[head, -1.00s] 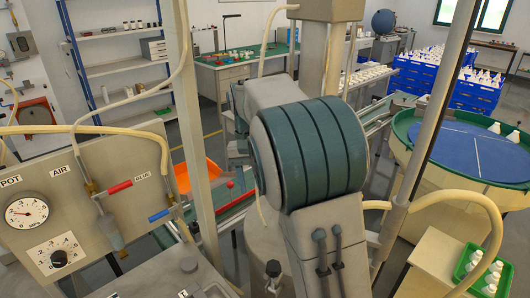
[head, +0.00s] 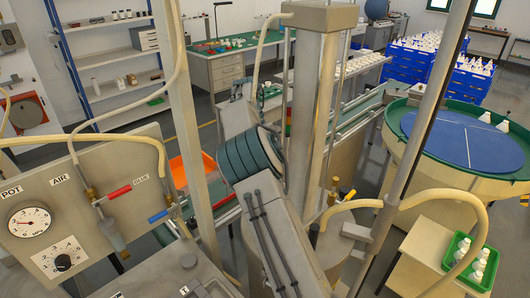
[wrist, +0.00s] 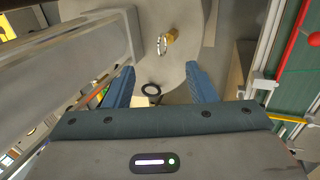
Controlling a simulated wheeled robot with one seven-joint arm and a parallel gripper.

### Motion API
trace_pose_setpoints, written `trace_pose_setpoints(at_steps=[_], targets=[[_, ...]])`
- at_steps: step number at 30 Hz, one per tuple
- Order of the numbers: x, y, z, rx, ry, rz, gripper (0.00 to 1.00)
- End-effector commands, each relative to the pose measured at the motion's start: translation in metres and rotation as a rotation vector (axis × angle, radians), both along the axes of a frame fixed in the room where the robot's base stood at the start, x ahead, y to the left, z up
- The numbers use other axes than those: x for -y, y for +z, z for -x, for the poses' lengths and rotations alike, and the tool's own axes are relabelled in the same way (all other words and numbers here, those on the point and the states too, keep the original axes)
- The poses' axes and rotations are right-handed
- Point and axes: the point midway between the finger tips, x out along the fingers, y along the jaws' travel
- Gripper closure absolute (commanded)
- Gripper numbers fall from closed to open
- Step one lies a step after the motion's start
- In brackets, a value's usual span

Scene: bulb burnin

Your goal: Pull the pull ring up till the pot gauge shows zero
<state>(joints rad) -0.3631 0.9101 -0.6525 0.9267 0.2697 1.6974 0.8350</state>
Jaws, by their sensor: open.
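The pull ring (wrist: 160,45) is a small pale metal ring beside a brass fitting (wrist: 173,36) on a round grey-beige lid, in the upper middle of the wrist view. In the head view the brass fitting (head: 335,186) stands right of the column. My gripper (wrist: 160,68) is open, with its blue fingers apart and nothing held. The ring lies beyond the fingertips, between their lines, and looks untouched. The pot gauge (head: 30,221) is a round white dial under the POT label at left in the head view. Its needle is too small to read surely.
A black ring (wrist: 151,89) lies lower between the fingers in the wrist view. A grey column (head: 312,110), a slim post (head: 420,130) and a cream hose (head: 440,198) stand close around the pot. A round blue-topped table (head: 468,140) is at right.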

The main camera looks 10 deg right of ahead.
Motion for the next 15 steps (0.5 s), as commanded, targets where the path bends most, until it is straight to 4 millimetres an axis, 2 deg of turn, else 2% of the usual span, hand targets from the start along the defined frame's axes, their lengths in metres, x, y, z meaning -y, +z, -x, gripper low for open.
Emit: trace_pose_setpoints(at_steps=[5,10,15], targets=[[0.004,-0.023,0.008,-0.003,-0.001,0.000,0.49],[0.011,-0.061,0.019,-0.002,-0.001,-0.001,0.49],[0.016,-0.081,0.024,0.000,0.000,-0.002,0.49]])
